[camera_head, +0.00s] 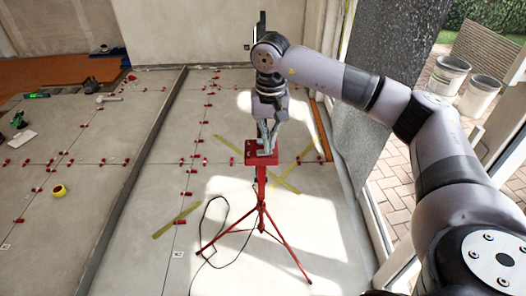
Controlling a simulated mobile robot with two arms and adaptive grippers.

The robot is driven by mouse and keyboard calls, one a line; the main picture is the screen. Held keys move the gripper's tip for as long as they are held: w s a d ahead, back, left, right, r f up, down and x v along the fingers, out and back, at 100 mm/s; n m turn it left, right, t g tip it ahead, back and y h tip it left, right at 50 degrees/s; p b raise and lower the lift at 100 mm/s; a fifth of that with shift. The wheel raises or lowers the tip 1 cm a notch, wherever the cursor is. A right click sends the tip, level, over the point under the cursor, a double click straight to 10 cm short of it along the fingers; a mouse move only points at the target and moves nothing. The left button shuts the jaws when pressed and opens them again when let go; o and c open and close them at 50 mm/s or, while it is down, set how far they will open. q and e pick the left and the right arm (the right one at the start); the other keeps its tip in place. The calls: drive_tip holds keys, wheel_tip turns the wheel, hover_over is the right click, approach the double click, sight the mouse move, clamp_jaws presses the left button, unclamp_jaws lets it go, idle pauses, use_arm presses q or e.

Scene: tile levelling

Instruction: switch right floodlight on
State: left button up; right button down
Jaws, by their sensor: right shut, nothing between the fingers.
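A red floodlight stand (262,192) stands on the tiled floor on three spread legs, with a red block-like head (261,153) on top. My right arm reaches in from the right, and my right gripper (266,143) points down at the top of the red head. The fingers are shut with nothing between them, touching or just above the head; I cannot tell which. The switch is hidden or too small to make out. I cannot tell whether the lamp is lit. My left gripper is not in view.
A black cable (212,228) loops on the floor left of the stand. Red levelling clips sit along the tile joints. A yellow tape roll (59,191) lies at left. Two white buckets (448,76) stand outside the glass door. A metal strip (135,178) runs along the floor.

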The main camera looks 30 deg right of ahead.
drive_tip(key=shift+f+b, duration=0.5)
drive_tip(key=shift+f, duration=0.3)
drive_tip(key=shift+r, duration=0.1)
drive_tip(key=shift+r+p, duration=2.25)
drive_tip(key=shift+r, duration=1.25)
